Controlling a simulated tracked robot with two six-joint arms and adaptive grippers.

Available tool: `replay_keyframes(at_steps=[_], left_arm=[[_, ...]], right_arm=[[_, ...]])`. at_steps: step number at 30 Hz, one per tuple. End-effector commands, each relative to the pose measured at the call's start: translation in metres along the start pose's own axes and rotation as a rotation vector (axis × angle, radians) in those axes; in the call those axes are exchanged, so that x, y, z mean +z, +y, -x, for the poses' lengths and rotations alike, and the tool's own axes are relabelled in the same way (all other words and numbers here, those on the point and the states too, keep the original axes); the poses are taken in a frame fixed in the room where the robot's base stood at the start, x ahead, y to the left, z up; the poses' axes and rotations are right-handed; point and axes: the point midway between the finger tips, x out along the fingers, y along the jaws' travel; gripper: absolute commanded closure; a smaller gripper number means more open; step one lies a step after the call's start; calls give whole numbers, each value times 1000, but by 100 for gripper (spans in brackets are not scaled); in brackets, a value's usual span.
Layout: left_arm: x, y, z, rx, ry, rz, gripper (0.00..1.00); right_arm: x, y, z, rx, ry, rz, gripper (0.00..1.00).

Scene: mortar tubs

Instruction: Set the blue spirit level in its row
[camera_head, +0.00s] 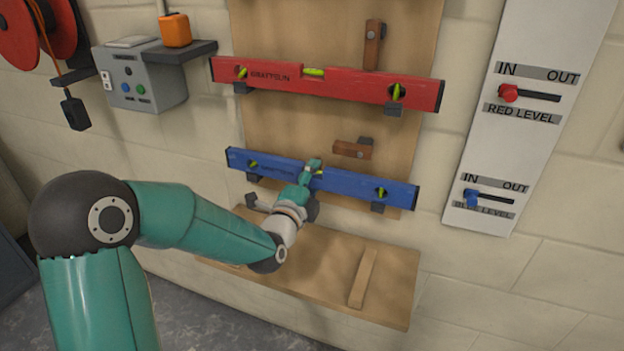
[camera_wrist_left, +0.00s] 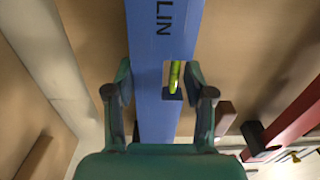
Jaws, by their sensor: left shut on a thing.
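The blue spirit level (camera_head: 350,187) lies lengthwise across the wooden wall board, in front of two dark brackets (camera_head: 378,207); I cannot tell if it rests on them. My left gripper (camera_head: 308,176) is shut on it near its middle vial. In the left wrist view the blue level (camera_wrist_left: 148,60) runs between the two fingers of the gripper (camera_wrist_left: 160,92). A brown wooden latch (camera_head: 347,149) lies roughly level above it. On the white panel, the blue level's marker (camera_head: 472,198) is at the IN end. My right gripper is out of view.
A red spirit level (camera_head: 330,83) hangs in the row above, under an upright wooden latch (camera_head: 373,48). A wooden shelf (camera_head: 325,265) with a raised strip juts out below. A grey control box (camera_head: 140,82) is on the wall at left. The red marker (camera_head: 508,93) is at IN.

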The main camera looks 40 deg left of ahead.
Motion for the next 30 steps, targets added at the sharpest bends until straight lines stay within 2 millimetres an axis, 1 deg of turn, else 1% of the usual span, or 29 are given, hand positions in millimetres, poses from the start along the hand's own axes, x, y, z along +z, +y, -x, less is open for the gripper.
replay_keyframes(at_steps=[10,11,15,16,25,30], left_arm=[[1,-2,0,-4,-1,0,85],[1,-2,0,-4,-1,0,43],[1,-2,0,-3,-2,0,20],[1,-2,0,-3,-2,0,17],[1,1,1,4,-1,0,17],[1,1,8,1,-1,0,17]], right_arm=[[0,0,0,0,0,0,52],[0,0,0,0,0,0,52],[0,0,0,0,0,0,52],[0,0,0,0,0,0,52],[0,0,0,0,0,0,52],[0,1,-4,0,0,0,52]])
